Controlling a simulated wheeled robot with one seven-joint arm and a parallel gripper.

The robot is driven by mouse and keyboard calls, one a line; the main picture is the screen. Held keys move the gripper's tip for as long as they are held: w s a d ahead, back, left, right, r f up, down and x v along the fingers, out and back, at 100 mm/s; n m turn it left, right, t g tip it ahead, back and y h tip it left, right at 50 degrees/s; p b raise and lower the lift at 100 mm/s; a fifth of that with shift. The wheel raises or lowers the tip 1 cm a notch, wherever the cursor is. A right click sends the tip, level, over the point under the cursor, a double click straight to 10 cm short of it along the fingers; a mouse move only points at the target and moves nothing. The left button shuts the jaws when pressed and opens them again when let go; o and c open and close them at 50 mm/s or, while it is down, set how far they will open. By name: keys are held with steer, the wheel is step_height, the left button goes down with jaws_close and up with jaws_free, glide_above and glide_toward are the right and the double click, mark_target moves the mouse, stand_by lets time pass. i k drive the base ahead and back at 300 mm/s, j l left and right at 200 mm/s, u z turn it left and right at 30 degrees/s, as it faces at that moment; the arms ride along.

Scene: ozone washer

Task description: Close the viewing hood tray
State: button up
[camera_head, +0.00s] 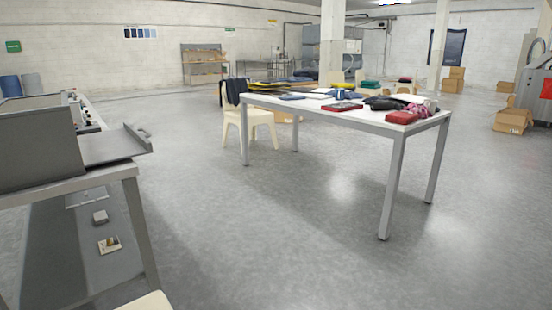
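A grey box-like unit, apparently the viewing hood (38,150), stands on a metal-framed bench at the left edge of the view. A flat grey tray (112,147) sticks out from its right side, over the bench end. The tray has a raised lip at its outer right end and appears to be extended. The left part of the hood is cut off by the picture edge. My gripper is not in view.
The bench frame (140,225) has a leg below the tray. A cream edge (150,302) shows at the bottom. A white table (350,118) with folded garments stands right of centre, with a cream chair (258,122) beside it. The grey floor between bench and table is clear.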

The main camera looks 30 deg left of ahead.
mark_target(105, 147)
steer(key=i+j+u, duration=0.1)
steer(key=i+u, duration=0.2)
steer(key=u, duration=0.15)
steer(key=i+u, duration=0.45)
steer(key=i+l+u, duration=0.15)
steer(key=u, duration=0.3)
steer(key=i+l+u, duration=0.25)
steer(key=u, duration=0.15)
steer(key=i+l+u, duration=0.3)
steer(key=u, duration=0.15)
steer(key=i+l+u, duration=0.5)
steer(key=l+u, duration=0.25)
steer(key=i+l+u, duration=0.25)
steer(key=l, duration=0.25)
steer(key=k+j, duration=0.05)
steer(key=k, duration=0.05)
